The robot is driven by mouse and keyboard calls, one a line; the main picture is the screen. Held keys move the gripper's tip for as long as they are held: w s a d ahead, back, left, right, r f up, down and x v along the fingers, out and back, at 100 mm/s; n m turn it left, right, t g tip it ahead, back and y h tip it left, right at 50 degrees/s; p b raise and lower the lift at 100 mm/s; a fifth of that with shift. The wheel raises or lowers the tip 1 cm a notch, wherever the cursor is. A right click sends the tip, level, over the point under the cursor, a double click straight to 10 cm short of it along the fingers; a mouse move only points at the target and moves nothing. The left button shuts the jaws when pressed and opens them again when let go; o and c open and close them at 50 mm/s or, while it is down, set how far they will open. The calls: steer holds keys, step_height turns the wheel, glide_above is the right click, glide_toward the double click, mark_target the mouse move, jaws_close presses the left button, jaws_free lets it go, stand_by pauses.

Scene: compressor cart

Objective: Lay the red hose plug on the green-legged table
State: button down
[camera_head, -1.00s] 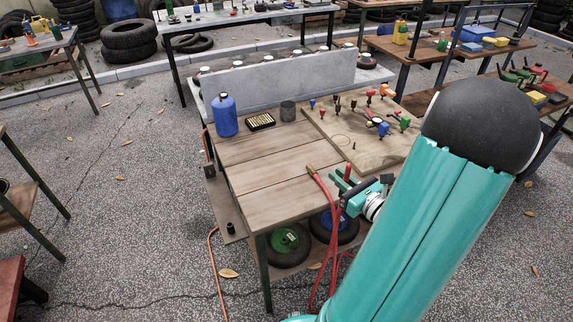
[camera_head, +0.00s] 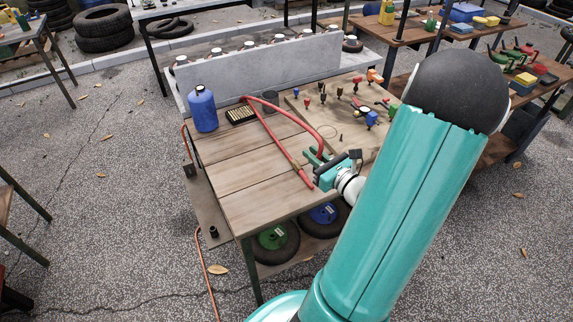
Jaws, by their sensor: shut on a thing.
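The red hose plug (camera_head: 276,140) shows as a red hose bent into a long loop over the green-legged table (camera_head: 243,205). Its bend lies near the blue bottle, and one end reaches the table's front edge beside my gripper. My gripper (camera_head: 318,162) has green fingers and is shut on the hose near the front right of the table top. The hose rises out of the fingers and curves back to the left. I cannot tell whether all of the hose touches the boards. The table has a plank top and dark green legs.
A blue bottle (camera_head: 203,108) and a black tray (camera_head: 241,115) stand at the table's back left. A wooden board (camera_head: 350,133) with several coloured fittings covers the right. A grey wall panel (camera_head: 262,69) stands behind. The front left planks are clear.

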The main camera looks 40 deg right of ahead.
steer(key=shift+w+a+f, duration=0.15)
steer(key=shift+w+f, duration=1.25)
steer(key=shift+f, duration=0.35)
steer(key=shift+w+a+f, duration=0.1)
steer(key=shift+w+f, duration=1.35)
steer(key=shift+f, duration=0.35)
steer(key=shift+w+a+f, duration=0.15)
steer(key=shift+w+f, duration=1.25)
steer(key=shift+f, duration=0.35)
steer(key=shift+f, duration=0.2)
steer(key=c, duration=1.4)
jaws_free()
steer(key=shift+c, duration=0.2)
steer(key=shift+r, duration=0.1)
